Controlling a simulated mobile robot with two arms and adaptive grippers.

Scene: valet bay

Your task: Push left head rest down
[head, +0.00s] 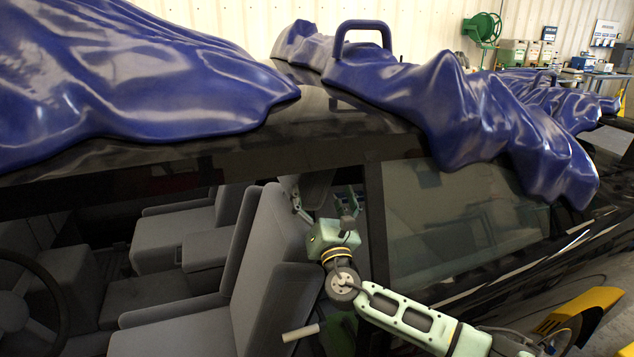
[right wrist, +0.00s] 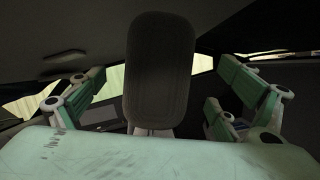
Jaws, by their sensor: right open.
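The head rest (head: 314,187) of the near front seat is a dark grey pad, partly hidden by my right gripper in the head view. In the right wrist view the head rest (right wrist: 158,70) stands upright in the middle, with a short light stretch of its post (right wrist: 152,131) showing below the pad. My right gripper (head: 325,204) reaches in through the car's side window. Its fingers are open, one on each side of the head rest in the right wrist view. I cannot tell whether they touch it. My left gripper is not in view.
The grey seat back (head: 268,250) is beside my right arm. The dark window pillar (head: 376,225) and roof edge frame the opening. A steering wheel (head: 45,290) is at lower left. Blue covers (head: 150,75) lie over the roof. Another front seat (head: 180,235) stands beyond.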

